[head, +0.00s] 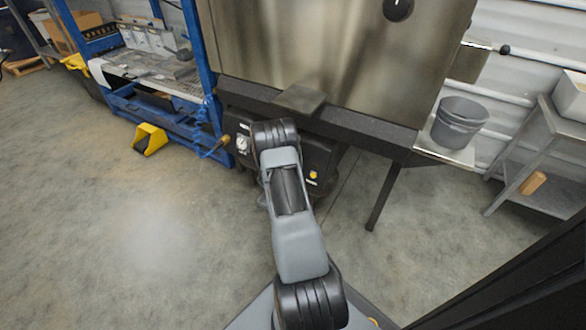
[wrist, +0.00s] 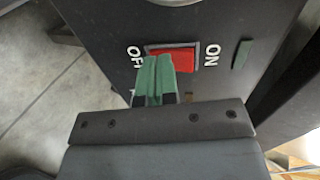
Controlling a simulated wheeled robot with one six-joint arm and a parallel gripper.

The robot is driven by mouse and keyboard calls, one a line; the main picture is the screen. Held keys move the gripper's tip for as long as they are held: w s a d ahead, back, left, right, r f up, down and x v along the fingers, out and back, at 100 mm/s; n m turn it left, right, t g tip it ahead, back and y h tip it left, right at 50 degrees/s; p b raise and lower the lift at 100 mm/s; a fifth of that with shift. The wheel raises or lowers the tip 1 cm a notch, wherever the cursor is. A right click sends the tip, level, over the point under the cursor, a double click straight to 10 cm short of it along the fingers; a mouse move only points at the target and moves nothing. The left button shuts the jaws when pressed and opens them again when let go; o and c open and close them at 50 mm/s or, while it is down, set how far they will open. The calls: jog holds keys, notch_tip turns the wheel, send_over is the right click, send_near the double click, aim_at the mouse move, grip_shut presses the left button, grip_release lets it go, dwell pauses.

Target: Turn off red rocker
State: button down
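The red rocker (wrist: 183,58) is set in a dark panel (wrist: 110,22) in the wrist view, with white OFF lettering on its left and ON on its right. My gripper (wrist: 157,67) has green fingertips side by side with no clear gap, so it looks shut and empty. The fingertips overlap the rocker's lower left part, on the OFF side. I cannot tell whether they touch it, nor which way the rocker is tilted. In the head view my arm hides the gripper and the rocker, in front of the black control box (head: 318,155) under the steel hopper (head: 310,45).
A small green piece (wrist: 242,54) sits on the panel right of ON. In the head view, a yellow knob (head: 313,174) and a gauge (head: 242,144) flank my arm. A hopper leg (head: 382,198) stands at right.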

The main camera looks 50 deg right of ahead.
jog(key=shift+d+r, duration=0.15)
jog(key=shift+r, duration=0.1)
jog(key=shift+r+p, duration=0.4)
jog(key=shift+r, duration=0.2)
jog(key=p+v, duration=0.4)
jog(key=v, duration=1)
jog(key=shift+w, duration=0.1)
